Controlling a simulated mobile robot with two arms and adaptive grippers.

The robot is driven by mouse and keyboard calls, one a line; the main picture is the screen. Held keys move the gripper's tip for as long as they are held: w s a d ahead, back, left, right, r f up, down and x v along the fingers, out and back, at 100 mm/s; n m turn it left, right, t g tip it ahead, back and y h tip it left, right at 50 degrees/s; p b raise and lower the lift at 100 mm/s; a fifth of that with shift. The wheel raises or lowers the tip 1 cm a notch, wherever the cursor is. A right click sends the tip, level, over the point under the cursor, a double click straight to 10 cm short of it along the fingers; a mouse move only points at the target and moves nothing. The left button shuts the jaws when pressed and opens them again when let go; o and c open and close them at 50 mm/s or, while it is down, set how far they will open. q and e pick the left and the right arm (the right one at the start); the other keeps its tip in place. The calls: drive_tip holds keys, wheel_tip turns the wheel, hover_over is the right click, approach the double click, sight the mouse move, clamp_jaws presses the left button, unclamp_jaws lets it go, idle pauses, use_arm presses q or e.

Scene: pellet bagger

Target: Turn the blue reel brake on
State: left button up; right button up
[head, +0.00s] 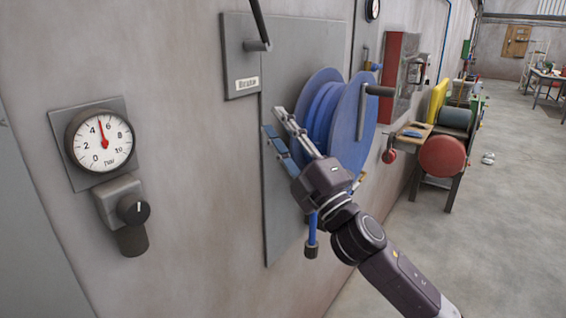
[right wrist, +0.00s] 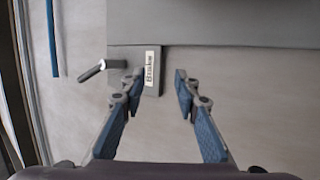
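The brake lever (head: 256,28) is a dark rod on a grey plate (head: 238,60) marked "Brake", on the wall above and left of the blue reel (head: 325,115). In the head view the lever points upward, its top cut off by the frame. In the right wrist view the lever (right wrist: 91,71) shows just left of the left finger, beside the label (right wrist: 150,68). My right gripper (head: 273,120) is open and empty, in front of the reel's left side and below the label. Its fingers (right wrist: 158,84) are apart, with nothing between them. My left gripper is not in view.
A pressure gauge (head: 100,142) and a black knob (head: 133,209) are on the wall at left. A red cabinet (head: 399,80) and a bench with a red reel (head: 442,157) stand at right. The floor (head: 500,235) at right is largely clear.

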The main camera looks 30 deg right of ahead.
wheel_tip(320, 180, down, 8)
drive_tip(key=w+d+m+g+h, duration=0.1)
drive_tip(key=m+g+h, duration=0.1)
drive_tip(key=m+h, duration=0.1)
drive_tip(key=shift+d+f+m+h, duration=0.25)
drive_tip(key=shift+m+h, duration=0.15)
drive_tip(key=shift+m, duration=0.4)
drive_tip(key=shift+r, duration=0.1)
